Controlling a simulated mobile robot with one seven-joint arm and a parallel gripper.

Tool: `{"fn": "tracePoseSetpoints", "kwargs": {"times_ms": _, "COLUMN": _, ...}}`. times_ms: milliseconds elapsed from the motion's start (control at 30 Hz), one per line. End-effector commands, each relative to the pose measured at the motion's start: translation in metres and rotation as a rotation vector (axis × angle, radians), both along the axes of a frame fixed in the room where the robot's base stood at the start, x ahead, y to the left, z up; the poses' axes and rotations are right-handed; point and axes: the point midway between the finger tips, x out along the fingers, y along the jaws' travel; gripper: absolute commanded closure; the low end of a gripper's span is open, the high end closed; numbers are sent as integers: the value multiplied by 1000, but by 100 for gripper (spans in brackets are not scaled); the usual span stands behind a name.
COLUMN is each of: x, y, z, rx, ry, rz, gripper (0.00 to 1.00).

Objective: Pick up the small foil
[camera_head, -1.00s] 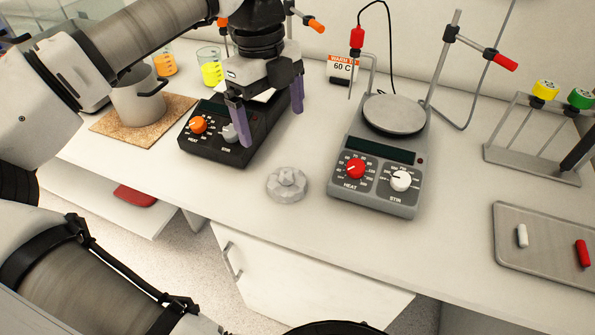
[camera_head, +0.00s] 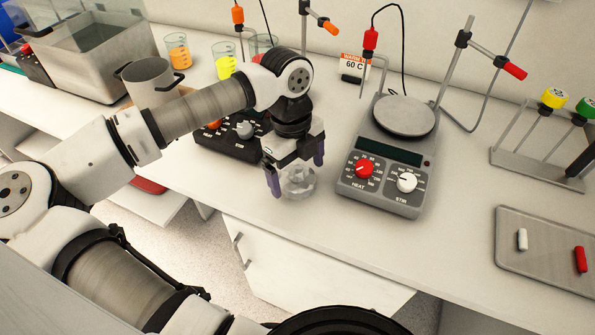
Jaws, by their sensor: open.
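The small foil (camera_head: 298,184) is a crumpled, silvery-grey round piece on the white bench, left of the grey hotplate. My gripper (camera_head: 296,178) is open, with its purple fingers pointing down at the foil. One finger shows at the foil's left and the other at its upper right. The gripper body hides the foil's back part. I cannot tell whether either finger touches it.
The grey hotplate (camera_head: 383,165) with red and white knobs stands close on the right. A black hotplate (camera_head: 218,147) is behind on the left. A metal tray (camera_head: 550,252) holds white and red stir bars at the right. The bench front edge is near the foil.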

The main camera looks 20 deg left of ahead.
Motion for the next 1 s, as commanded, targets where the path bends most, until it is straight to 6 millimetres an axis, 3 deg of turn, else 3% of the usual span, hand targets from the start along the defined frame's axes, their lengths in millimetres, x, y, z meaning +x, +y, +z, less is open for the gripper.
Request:
{"fn": "tracePoseSetpoints", "kwargs": {"times_ms": 200, "x": 0, "y": 0, "z": -1, "rx": 1, "ry": 0, "rz": 0, "gripper": 5}}
{"fn": "tracePoseSetpoints", "kwargs": {"times_ms": 533, "x": 0, "y": 0, "z": -1, "rx": 0, "ry": 0, "rz": 0, "gripper": 48}}
{"fn": "tracePoseSetpoints", "kwargs": {"times_ms": 867, "x": 0, "y": 0, "z": 2, "rx": 1, "ry": 0, "rz": 0, "gripper": 49}}
{"fn": "tracePoseSetpoints", "kwargs": {"times_ms": 1000, "x": 0, "y": 0, "z": 18, "rx": 2, "ry": -1, "rz": 1, "gripper": 49}}
